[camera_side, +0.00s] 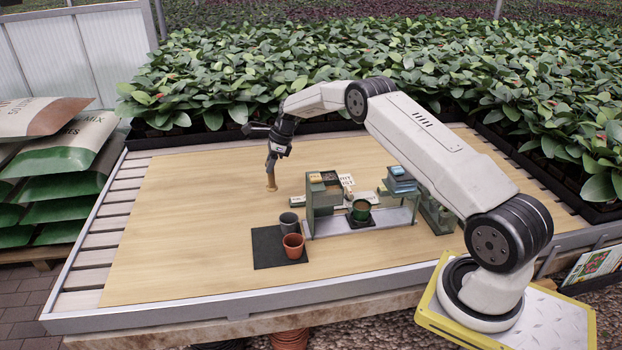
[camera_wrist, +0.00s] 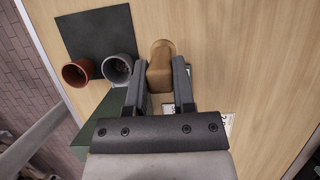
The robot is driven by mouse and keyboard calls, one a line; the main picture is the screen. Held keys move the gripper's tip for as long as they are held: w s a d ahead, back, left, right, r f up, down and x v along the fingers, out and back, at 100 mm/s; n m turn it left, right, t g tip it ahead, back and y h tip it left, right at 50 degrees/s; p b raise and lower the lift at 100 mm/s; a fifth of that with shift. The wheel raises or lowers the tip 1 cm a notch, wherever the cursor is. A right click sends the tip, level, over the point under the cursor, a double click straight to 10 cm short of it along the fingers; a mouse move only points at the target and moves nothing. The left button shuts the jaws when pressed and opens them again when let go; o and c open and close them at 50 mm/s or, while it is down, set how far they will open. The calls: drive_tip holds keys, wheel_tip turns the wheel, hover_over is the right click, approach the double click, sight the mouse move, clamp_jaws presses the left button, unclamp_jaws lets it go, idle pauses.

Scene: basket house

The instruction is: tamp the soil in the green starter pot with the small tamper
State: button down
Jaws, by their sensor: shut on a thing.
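My gripper (camera_side: 272,163) is shut on the small tamper (camera_side: 271,181), a tan wooden piece, above or at the bare wooden board left of the green rack. Whether the tamper touches the board I cannot tell. In the wrist view the tamper (camera_wrist: 160,66) sits between the two dark fingers (camera_wrist: 159,88). The green starter pot (camera_side: 361,211) stands upright in the lower front of the rack, to the right of my gripper, with dark soil at its top. It cannot be made out in the wrist view.
A black mat (camera_side: 268,248) holds a grey pot (camera_side: 289,222) and a terracotta pot (camera_side: 292,246). The green rack (camera_side: 323,198) has raised sides beside the green pot. Blue boxes (camera_side: 400,180) stand at its right. The board's left half is clear; leafy plants line the back.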

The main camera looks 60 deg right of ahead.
drive_tip(key=c, duration=1.2)
unclamp_jaws()
clamp_jaws()
wheel_tip(320, 180, up, 15)
drive_tip(key=s+d+f+n+g+y, duration=0.1)
drive_tip(key=s+d+n, duration=0.35)
drive_tip(key=s, duration=0.85)
drive_tip(key=s+d+n+g, duration=0.1)
drive_tip(key=s+d+n, duration=0.1)
drive_tip(key=s+d, duration=0.8)
drive_tip(key=s+a+f, duration=0.2)
drive_tip(key=a+f, duration=0.1)
drive_tip(key=f, duration=0.7)
drive_tip(key=shift+s+f, duration=0.3)
drive_tip(key=shift+f, duration=0.1)
drive_tip(key=shift+a+f+m, duration=0.1)
drive_tip(key=shift+f+m, duration=0.15)
drive_tip(key=shift+f, duration=0.05)
drive_tip(key=shift+f, duration=2.05)
drive_tip(key=shift+f, duration=0.7)
